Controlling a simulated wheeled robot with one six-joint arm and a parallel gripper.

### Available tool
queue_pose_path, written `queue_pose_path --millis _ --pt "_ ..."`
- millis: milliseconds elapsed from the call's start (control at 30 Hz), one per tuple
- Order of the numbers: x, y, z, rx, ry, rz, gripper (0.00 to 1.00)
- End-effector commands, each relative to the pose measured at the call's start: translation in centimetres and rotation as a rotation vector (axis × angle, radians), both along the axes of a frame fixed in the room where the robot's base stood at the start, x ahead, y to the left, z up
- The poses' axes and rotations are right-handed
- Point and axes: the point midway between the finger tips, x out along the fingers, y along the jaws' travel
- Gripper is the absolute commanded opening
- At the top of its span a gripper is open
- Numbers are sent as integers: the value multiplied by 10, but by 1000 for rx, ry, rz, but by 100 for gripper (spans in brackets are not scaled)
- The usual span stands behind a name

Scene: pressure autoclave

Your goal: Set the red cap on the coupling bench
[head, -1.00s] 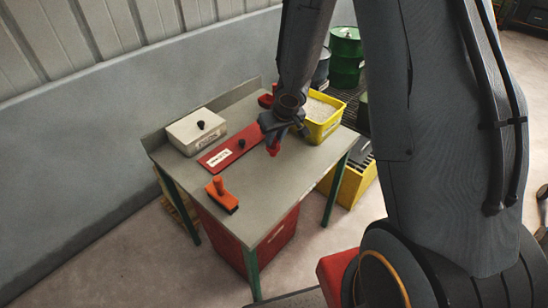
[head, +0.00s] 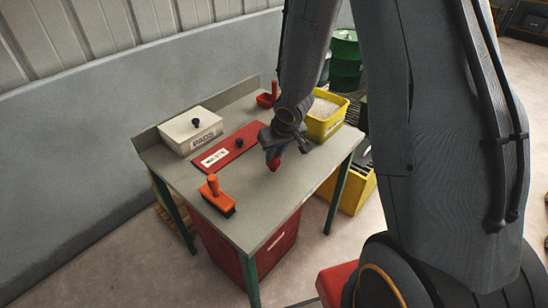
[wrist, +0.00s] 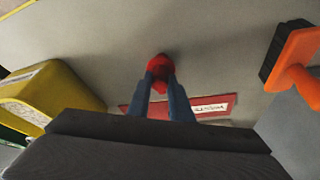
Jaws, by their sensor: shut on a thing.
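My gripper (head: 270,150) is shut on the red cap (head: 273,163), over the right part of a grey-topped bench (head: 190,182). In the wrist view the cap (wrist: 160,66) sits between the tips of the two fingers (wrist: 160,80), with bare bench top around it. A small dark shadow lies beside it. I cannot tell whether the cap touches the bench top. The fingers partly hide the cap.
A red plate (head: 222,153) with a label and black knob lies beside the gripper. A white box (head: 180,134), orange brush (head: 214,190), red scoop (head: 265,99) and yellow bin (head: 322,128) stand on the bench. Its front right part is clear.

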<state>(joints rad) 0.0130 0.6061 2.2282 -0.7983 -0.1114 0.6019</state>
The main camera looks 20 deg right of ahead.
Motion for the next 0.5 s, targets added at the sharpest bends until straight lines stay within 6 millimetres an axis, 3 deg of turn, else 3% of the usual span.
queue_pose_path --millis 433,467,500 --pt "0 0 -5 -1 -1 2 0" --pt "0 0 -5 -1 -1 2 21" --pt "0 0 -4 -1 -1 2 27"
